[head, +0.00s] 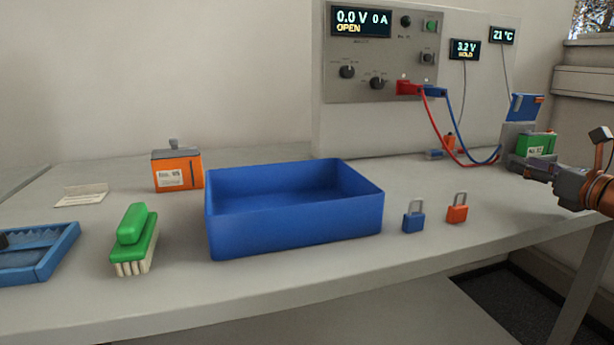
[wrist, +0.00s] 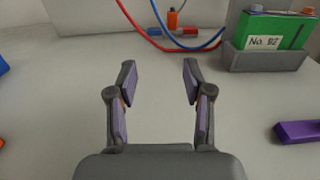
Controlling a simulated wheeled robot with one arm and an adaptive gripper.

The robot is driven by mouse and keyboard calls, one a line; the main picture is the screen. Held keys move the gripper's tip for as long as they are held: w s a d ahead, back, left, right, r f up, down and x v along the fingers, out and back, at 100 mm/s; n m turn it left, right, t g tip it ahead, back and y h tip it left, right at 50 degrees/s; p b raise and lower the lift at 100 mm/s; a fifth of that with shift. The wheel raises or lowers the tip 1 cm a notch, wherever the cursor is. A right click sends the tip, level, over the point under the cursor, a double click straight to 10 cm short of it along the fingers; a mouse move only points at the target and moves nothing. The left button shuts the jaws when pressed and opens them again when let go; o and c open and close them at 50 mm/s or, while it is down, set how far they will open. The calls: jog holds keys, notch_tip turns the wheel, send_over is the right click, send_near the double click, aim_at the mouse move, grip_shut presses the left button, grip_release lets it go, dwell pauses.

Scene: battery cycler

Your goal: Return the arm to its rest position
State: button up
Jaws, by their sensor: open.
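My gripper (head: 541,172) is at the right side of the bench in the head view, in front of the green battery's holder. In the wrist view my gripper (wrist: 158,75) is open, with nothing between its two purple-padded fingers. The grey-white bench top shows below and between them. My arm reaches in from the right edge of the head view.
A green battery (head: 537,145) sits in a grey holder beside a raised blue lid (head: 526,107). Red (head: 437,130) and blue cables (head: 458,130) run from the cycler panel. A blue bin (head: 295,232), blue padlock (head: 413,217) and orange padlock (head: 457,208) stand left of my gripper.

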jog(key=w+a+r+m+g+h+p, duration=0.1)
jog(key=w+a+r+m+h+p, duration=0.2)
jog(key=r+m+p, duration=0.45)
jog(key=a+r+m+g+h+p, duration=0.2)
jog(key=a+r+m+h+p, duration=0.15)
jog(key=m+h+p, duration=0.6)
jog(key=s+a+f+m+g+y+p, duration=0.2)
jog(key=s+a+m+g+p, duration=0.3)
jog(key=s, duration=0.8)
jog(key=s+a+f+m+g+y+p, duration=0.2)
jog(key=s+a+m+g+p, duration=0.4)
jog(key=s+a+m, duration=0.3)
jog(key=s+a+f+m+g+y+p, duration=0.2)
jog(key=s+a+m+g+y+p, duration=0.2)
jog(key=s+a+m+p, duration=0.3)
jog(key=s+a+g, duration=0.1)
jog(key=s+a, duration=0.3)
jog(key=s, duration=0.6)
jog(key=shift+m+p, duration=0.3)
jog(key=shift+p, duration=0.05)
